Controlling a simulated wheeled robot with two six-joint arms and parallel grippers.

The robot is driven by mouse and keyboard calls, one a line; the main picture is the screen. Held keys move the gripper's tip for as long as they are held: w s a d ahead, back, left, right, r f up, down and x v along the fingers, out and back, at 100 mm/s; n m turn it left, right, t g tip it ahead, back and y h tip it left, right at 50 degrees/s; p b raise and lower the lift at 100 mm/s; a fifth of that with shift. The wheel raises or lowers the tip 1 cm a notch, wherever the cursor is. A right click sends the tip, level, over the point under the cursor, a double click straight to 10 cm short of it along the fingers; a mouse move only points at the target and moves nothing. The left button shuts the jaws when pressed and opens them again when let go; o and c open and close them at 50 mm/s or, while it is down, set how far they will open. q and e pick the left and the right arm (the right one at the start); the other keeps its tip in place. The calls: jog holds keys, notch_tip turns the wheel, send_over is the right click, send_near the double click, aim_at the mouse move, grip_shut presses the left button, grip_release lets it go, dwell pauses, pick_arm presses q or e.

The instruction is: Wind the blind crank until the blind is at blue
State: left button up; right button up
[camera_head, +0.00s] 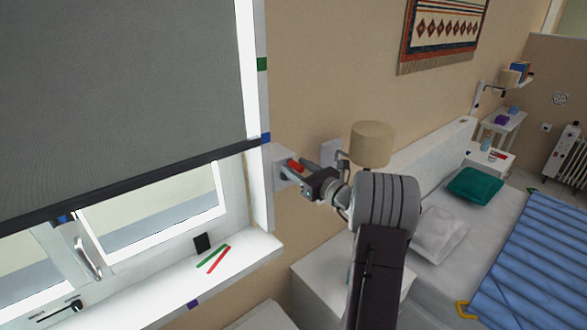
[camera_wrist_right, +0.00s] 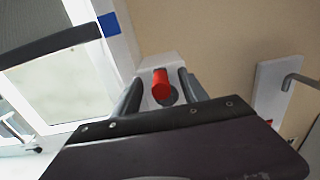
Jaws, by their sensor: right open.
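The grey blind (camera_head: 120,90) hangs over the window at the left. The right end of its dark bottom bar (camera_head: 130,183) is about level with the blue mark (camera_head: 265,138) on the window frame. A green mark (camera_head: 262,64) is higher up. The crank's red handle (camera_head: 295,165) sticks out from a pale wall box (camera_head: 281,154). My right gripper (camera_head: 298,173) is at the crank. In the right wrist view, the red handle (camera_wrist_right: 161,86) lies between its two open fingers, with gaps on both sides. My left gripper is not in view.
A lamp (camera_head: 372,144) and a white bedside cabinet (camera_head: 318,283) are right of the crank. Green and red sticks (camera_head: 213,258) and a small black item (camera_head: 202,243) lie on the windowsill (camera_head: 240,258). A bed with a blue cover (camera_head: 540,250) is at the right.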

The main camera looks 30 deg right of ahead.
aim_at(301, 170)
jog(key=s, duration=0.2)
jog(key=s+b, duration=0.1)
jog(key=s, duration=0.3)
jog(key=shift+s+d, duration=0.35)
jog(key=shift+s, duration=0.65)
jog(key=s+a+f+n+g+y, duration=0.3)
jog(key=a+f+n+g, duration=0.4)
jog(key=a, duration=0.5)
jog(key=s+a+f+n+g+y, duration=0.3)
jog(key=a+f+n+g, duration=0.35)
jog(key=a, duration=0.55)
jog(key=s+a+f+n+g+h, duration=0.1)
jog(key=s+f+n+g+h, duration=0.2)
jog(key=n, duration=1.8)
jog(key=s+f+h, duration=0.4)
jog(key=s+f, duration=0.2)
jog(key=s, duration=0.2)
jog(key=shift+s+a+f, duration=0.25)
jog(key=shift+s, duration=0.1)
